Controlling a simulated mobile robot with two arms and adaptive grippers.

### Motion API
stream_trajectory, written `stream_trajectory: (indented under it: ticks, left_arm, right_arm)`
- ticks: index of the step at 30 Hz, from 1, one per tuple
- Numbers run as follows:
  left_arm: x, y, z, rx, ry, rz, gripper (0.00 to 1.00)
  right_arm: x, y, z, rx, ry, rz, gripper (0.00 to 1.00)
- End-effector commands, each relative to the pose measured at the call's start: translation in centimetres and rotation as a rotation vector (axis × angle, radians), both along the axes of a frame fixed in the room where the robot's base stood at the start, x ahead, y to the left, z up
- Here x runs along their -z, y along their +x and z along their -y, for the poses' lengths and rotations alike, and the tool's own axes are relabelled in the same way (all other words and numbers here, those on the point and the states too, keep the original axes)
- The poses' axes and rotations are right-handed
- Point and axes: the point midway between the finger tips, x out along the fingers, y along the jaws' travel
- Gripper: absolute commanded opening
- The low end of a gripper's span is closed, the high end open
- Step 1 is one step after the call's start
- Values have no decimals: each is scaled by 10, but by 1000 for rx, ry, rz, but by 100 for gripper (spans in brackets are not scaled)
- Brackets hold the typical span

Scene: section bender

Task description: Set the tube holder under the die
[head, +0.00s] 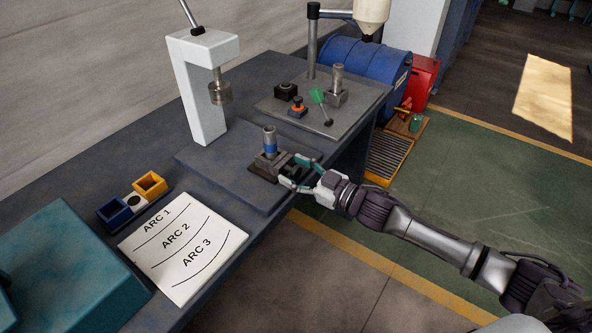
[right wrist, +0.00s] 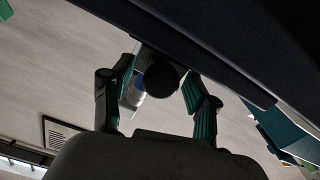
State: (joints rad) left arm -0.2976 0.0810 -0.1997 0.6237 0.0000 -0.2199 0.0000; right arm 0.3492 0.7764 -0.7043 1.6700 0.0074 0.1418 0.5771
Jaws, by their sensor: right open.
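The die (head: 220,92) is a metal cylinder hanging from the arm of the white press (head: 198,95), to the left of and behind the holder. My right gripper (head: 293,172) is open at the holder's right side. In the right wrist view a dark round knob (right wrist: 162,77) shows between the open fingers (right wrist: 160,100), with the blue-and-white tube behind it. My left gripper is not in view.
A grey tray (head: 355,115) with a second metal piece (head: 337,88), a green-headed tool (head: 319,100) and small parts lies behind. Yellow and blue bins (head: 150,185), an arc sheet (head: 183,245) and a teal box (head: 65,270) are at the left front. The bench edge runs beneath my right arm.

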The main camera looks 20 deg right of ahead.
Motion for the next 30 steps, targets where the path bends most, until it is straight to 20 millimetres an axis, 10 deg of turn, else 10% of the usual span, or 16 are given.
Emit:
stream_trajectory:
  ticks: [5, 15, 30]
  left_arm:
    - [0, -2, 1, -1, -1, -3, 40]
    - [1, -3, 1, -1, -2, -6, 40]
    - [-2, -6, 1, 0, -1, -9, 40]
  right_arm:
    - [0, 0, 0, 0, 0, 0, 58]
    - [0, 0, 0, 0, 0, 0, 1]
    - [-1, 7, -6, 1, 3, 0, 0]
